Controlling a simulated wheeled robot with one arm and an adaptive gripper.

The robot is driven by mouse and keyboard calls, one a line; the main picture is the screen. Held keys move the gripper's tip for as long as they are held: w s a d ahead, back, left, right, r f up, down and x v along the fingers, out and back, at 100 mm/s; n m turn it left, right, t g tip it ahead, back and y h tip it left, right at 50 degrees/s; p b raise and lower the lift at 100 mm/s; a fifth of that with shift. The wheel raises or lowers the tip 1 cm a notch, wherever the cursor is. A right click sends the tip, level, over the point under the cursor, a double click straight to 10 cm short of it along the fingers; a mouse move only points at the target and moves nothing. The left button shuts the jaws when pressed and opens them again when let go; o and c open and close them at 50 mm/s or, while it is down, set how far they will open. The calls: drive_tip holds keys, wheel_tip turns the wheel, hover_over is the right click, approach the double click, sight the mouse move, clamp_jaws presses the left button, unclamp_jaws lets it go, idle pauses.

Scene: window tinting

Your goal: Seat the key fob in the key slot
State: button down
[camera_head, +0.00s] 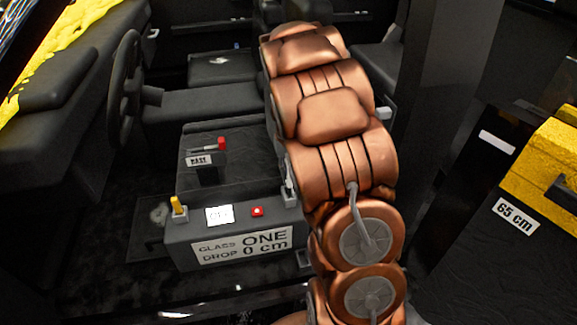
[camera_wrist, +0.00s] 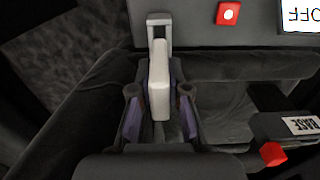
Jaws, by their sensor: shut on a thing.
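My gripper (camera_wrist: 159,112) is shut on the key fob (camera_wrist: 159,80), a white, rounded bar between its two purple-padded fingers. The key slot (camera_wrist: 160,18) is a light grey bracket on the edge of the dark console, straight beyond the fob in the wrist view. The fob's far end overlaps the slot's near part in this view; I cannot tell whether it is inside it or above it. In the head view, the slot (camera_head: 291,200) shows at the console's right end beside my copper arm. The arm hides my gripper there.
The console (camera_head: 190,246) carries a yellow-topped lever (camera_head: 178,206), an OFF display (camera_head: 219,215) and a red button (camera_head: 257,211). A red-knobbed lever stands on the BASE block (camera_head: 208,170) behind. A steering wheel (camera_head: 125,90) is at left, a yellow case (camera_head: 545,165) at right.

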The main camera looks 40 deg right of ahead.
sight(288, 186)
drive_tip(key=shift+f+b, duration=0.3)
drive_tip(key=shift+f, duration=1.3)
drive_tip(key=shift+f, duration=1.95)
idle(1.1)
drive_tip(key=c, duration=1.1)
unclamp_jaws()
drive_tip(key=shift+o, duration=0.2)
drive_tip(key=shift+r, duration=0.1)
wheel_tip(288, 186, up, 10)
drive_tip(key=shift+r, duration=0.9)
drive_tip(key=shift+a, duration=0.1)
